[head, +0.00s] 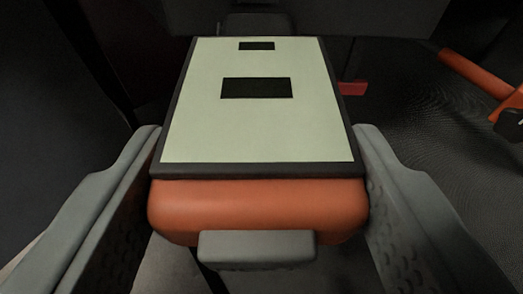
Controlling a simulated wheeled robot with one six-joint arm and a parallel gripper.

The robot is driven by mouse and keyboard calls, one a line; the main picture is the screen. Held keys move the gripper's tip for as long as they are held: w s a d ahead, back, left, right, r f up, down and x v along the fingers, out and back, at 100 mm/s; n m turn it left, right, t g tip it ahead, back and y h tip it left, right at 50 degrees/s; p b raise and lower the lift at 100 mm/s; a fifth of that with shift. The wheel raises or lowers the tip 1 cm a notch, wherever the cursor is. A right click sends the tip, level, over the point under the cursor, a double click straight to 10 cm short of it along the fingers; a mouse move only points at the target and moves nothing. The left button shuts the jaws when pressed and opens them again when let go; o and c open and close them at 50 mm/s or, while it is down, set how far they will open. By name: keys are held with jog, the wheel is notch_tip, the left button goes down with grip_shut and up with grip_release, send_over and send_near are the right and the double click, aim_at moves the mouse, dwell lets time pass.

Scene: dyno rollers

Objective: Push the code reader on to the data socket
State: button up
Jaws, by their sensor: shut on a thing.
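The code reader (258,129) fills the middle of the head view. It has an orange body, a dark frame and a pale green face with two black rectangles. A grey block shows on its near end. My gripper (258,150) is shut on the code reader, with one grey finger against each side. A dark block (256,23) shows just beyond the reader's far end; I cannot tell whether it is the data socket or part of the reader, nor whether the two touch.
A dark panel spans the top behind the reader. A small red piece (352,89) shows just right of the reader. An orange bar (478,70) with a black end lies at the upper right, over a dark textured surface (440,130). The left side is very dark.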

aim_at(258, 85)
jog(key=shift+w, duration=2.35)
jog(key=shift+w, duration=0.8)
dwell(1.1)
jog(key=o, duration=1.1)
jog(key=shift+s+r, duration=0.1)
jog(key=shift+s, duration=0.05)
